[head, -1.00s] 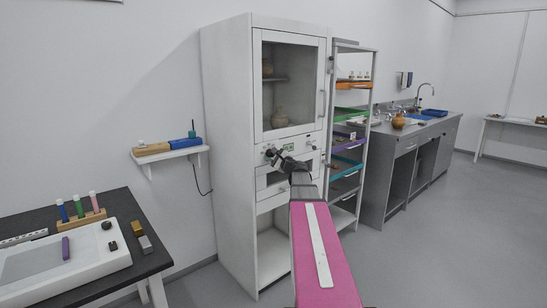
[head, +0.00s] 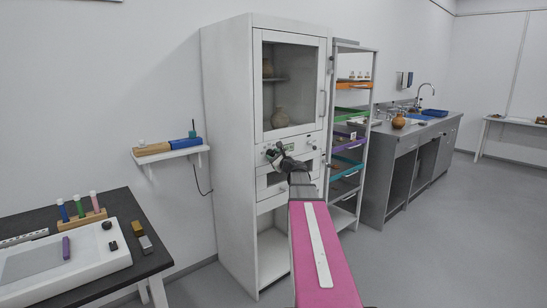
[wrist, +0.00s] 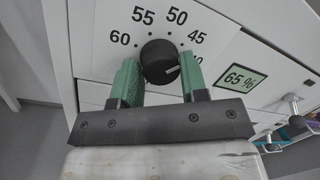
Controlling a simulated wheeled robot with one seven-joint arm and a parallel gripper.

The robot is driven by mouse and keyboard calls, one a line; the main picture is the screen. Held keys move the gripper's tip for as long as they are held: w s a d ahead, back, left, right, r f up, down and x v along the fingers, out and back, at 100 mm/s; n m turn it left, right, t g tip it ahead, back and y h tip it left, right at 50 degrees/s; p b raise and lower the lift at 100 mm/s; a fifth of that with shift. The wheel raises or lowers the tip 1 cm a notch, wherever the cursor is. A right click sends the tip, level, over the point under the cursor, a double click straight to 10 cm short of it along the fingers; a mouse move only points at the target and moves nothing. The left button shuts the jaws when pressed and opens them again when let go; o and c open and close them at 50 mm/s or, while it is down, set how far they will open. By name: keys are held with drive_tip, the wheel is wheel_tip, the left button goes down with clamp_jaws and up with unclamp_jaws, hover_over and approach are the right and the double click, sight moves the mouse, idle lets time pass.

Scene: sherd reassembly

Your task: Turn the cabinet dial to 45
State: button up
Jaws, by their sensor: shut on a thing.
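The cabinet dial (wrist: 160,60) is a round black knob on the white cabinet's front panel. Its white pointer mark lies on the right side and points right and slightly up, below the 45 mark, towards a number partly hidden by the right finger. The numbers 60, 55, 50 and 45 show in an arc above it. My gripper (wrist: 158,76) is shut on the dial, with one green finger on each side. In the head view my gripper (head: 273,154) is at the panel below the glass door, and it hides the dial there.
A display (wrist: 246,78) right of the dial reads 65 %. The white cabinet (head: 228,150) has a glass door with a handle above the panel. A rack of coloured trays (head: 350,140) stands close on the right. A wall shelf (head: 172,153) is at the left.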

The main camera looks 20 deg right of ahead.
drive_tip(key=o, duration=0.9)
drive_tip(key=shift+o, duration=0.2)
drive_tip(key=shift+s, duration=0.1)
drive_tip(key=v, duration=1)
drive_tip(key=shift+s, duration=0.35)
drive_tip(key=shift+f, duration=0.15)
